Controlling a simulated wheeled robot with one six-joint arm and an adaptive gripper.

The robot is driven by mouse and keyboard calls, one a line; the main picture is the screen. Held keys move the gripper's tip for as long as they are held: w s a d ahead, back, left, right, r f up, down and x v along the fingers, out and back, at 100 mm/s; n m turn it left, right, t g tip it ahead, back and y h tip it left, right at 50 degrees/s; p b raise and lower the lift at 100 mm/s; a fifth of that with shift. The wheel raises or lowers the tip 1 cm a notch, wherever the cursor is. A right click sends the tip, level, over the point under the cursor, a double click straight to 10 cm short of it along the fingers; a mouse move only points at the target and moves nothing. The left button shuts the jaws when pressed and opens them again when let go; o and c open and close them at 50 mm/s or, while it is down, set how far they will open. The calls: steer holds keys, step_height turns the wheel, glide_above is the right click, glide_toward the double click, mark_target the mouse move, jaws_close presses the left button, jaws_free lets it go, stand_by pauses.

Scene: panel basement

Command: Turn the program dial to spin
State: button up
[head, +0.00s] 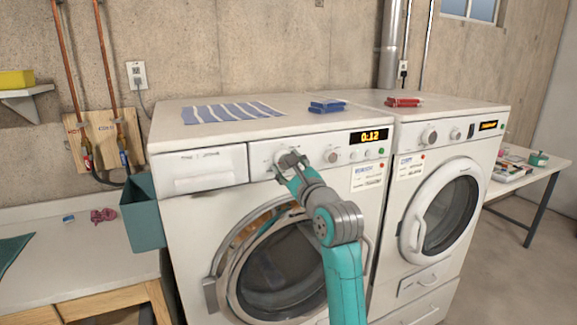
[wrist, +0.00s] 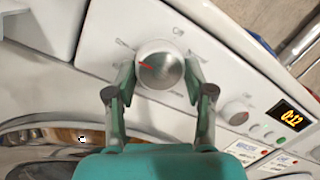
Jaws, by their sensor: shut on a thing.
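The program dial (wrist: 160,65) is a round silver knob with a red pointer line on the washer's white front panel. In the wrist view the red line points to the left and slightly up. Small labels ring the dial, too blurred to read. My gripper (wrist: 162,80) has one finger on each side of the dial and is shut on it. In the head view my gripper (head: 289,162) covers most of the dial on the left washer (head: 190,220). The orange display (head: 370,136) reads 0:12.
A smaller knob (head: 331,156) and small buttons sit right of the dial. The washer's round door (head: 275,275) is below my gripper. A dryer-like machine (head: 440,205) stands close at the right. A striped cloth (head: 232,112) and blue items (head: 327,106) lie on top.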

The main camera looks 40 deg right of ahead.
steer(key=shift+f, duration=0.15)
steer(key=o, duration=1.2)
steer(key=v, duration=1.2)
